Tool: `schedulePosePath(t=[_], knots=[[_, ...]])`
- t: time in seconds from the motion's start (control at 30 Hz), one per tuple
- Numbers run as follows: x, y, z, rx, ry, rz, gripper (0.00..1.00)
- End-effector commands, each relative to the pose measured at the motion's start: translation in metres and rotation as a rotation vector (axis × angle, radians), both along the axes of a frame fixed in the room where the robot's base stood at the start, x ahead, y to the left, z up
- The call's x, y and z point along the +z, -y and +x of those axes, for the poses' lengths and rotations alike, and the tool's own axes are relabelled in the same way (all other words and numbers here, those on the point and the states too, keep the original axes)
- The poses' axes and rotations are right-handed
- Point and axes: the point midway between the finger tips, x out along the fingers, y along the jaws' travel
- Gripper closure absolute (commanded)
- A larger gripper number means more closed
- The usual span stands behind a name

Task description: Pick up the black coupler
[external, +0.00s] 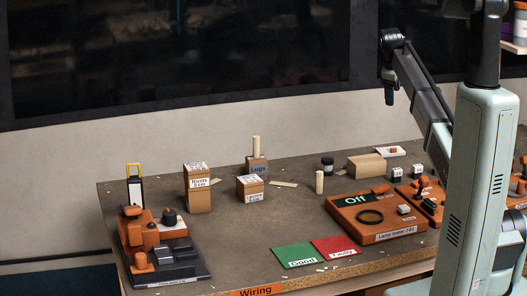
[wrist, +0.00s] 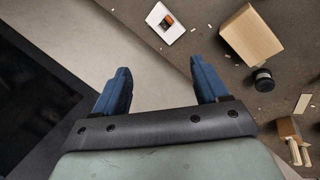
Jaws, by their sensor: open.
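A short black cylinder (external: 327,165), which looks like the black coupler, stands upright near the back of the bench, left of a tan block. It also shows in the wrist view (wrist: 263,81), right of the fingers and beside the tan block. My gripper (external: 389,98) is high above the back right of the bench, well away from the cylinder. In the wrist view its two blue fingers (wrist: 159,72) are spread apart with nothing between them.
The tan block (external: 366,165) and a white tray (external: 388,151) stand nearby. A pale upright peg (external: 319,182) and an orange tester (external: 376,234) marked "Off", with a black ring (external: 370,217), are in front. Boxes (external: 198,190) stand left. The bench centre is mostly clear.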

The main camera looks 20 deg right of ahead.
Motion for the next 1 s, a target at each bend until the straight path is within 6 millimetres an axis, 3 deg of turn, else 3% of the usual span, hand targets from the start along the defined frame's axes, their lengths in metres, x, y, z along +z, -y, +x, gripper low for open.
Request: schedulePosePath(t=[0.03,0.2,0.3,0.4,0.6,1.0], knots=[[-0.012,-0.033,0.007,0.055,-0.044,0.026,0.27],[-0.047,-0.13,0.009,0.223,-0.193,0.108,0.27],[-0.062,-0.174,0.006,0.303,-0.263,0.144,0.27],[-0.071,-0.205,0.001,0.36,-0.313,0.168,0.27],[-0.083,-0.229,-0.004,0.408,-0.357,0.188,0.27],[-0.144,-0.229,-0.005,0.408,-0.357,0.189,0.27]])
